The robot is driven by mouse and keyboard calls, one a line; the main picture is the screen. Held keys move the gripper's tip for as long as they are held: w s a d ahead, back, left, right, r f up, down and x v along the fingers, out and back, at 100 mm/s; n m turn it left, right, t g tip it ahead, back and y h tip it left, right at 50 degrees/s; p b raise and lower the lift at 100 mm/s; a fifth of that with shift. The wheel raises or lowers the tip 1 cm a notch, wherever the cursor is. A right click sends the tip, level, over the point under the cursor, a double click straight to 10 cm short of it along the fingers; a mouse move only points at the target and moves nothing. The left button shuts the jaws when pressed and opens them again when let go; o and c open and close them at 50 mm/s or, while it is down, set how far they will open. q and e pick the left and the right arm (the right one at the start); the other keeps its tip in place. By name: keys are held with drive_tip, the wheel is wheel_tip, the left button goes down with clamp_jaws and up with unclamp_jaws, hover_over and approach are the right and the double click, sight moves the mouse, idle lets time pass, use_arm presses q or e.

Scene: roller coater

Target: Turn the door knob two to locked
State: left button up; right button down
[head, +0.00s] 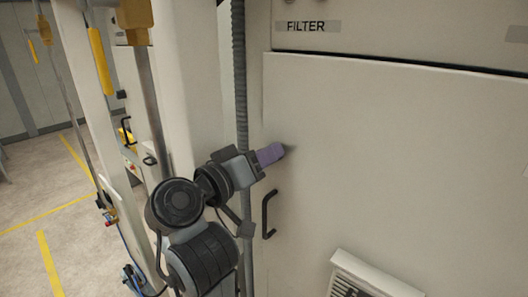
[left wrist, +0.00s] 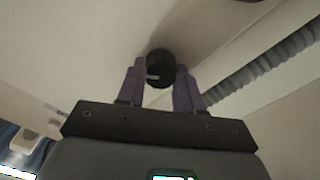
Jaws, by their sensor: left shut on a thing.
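The door knob (left wrist: 160,68) is a round black knob with a pale mark, set on the beige cabinet door (head: 400,150). In the left wrist view it sits between the purple fingers of my left gripper (left wrist: 160,80), which are shut on it. In the head view my left gripper (head: 276,156) reaches the door from the left, above the black handle. The knob is hidden behind the fingers there. My right gripper is not in view.
A black bar handle (head: 268,214) sticks out just below the gripper. A grey corrugated hose (head: 240,80) runs down left of the door. A white vent (head: 365,278) juts out at lower right. A FILTER label (head: 307,26) is above the door.

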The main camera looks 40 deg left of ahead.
use_arm(q)
drive_tip(key=n+p, duration=0.1)
drive_tip(key=n, duration=0.4)
drive_tip(key=shift+f+n, duration=0.1)
drive_tip(key=shift+n, duration=0.2)
drive_tip(key=n, duration=0.5)
drive_tip(key=shift+f, duration=0.1)
drive_tip(key=shift+a+n, duration=0.1)
drive_tip(key=shift+n, duration=0.3)
drive_tip(key=o, duration=1)
drive_tip(key=shift+o, duration=0.2)
